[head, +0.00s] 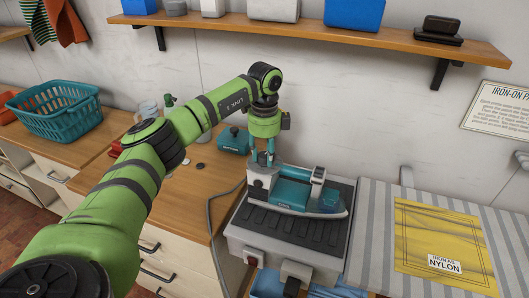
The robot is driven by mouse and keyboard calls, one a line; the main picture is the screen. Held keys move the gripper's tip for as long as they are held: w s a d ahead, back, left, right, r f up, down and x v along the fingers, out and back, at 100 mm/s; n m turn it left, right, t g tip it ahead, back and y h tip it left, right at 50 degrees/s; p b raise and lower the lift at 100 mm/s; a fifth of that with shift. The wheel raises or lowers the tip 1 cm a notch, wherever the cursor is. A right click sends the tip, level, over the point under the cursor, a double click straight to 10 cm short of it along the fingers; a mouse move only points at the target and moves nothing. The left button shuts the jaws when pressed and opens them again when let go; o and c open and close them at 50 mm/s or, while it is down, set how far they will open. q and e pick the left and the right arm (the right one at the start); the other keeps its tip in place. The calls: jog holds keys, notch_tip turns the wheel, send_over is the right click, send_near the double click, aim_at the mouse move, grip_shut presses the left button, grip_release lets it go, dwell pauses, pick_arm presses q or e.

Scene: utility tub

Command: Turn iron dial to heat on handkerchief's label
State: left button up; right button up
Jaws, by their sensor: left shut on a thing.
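The teal and white iron (293,192) rests on a dark ribbed stand (283,226). My left gripper (263,162) points down at the iron's left end, its fingers shut at the top there. The part between the fingertips, seemingly the iron dial, is mostly hidden by them, and I cannot read its setting. The yellow handkerchief (432,232) lies flat on the striped ironing board (375,231). Its white label (444,264) reads "IRON AS NYLON". My right gripper is not in view.
A grey cord (211,205) runs at the stand's left. A teal box (233,141) stands on the wooden counter behind. A teal basket (60,108) is at the far left. A wall shelf (300,29) hangs above. A sign (499,113) is on the right wall.

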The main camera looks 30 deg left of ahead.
aim_at(265, 155)
pick_arm(q)
jog(key=m, duration=1)
dwell(0.5)
jog(key=o, duration=1.1)
jog(key=shift+o, duration=0.2)
notch_tip(265, 155, up, 12)
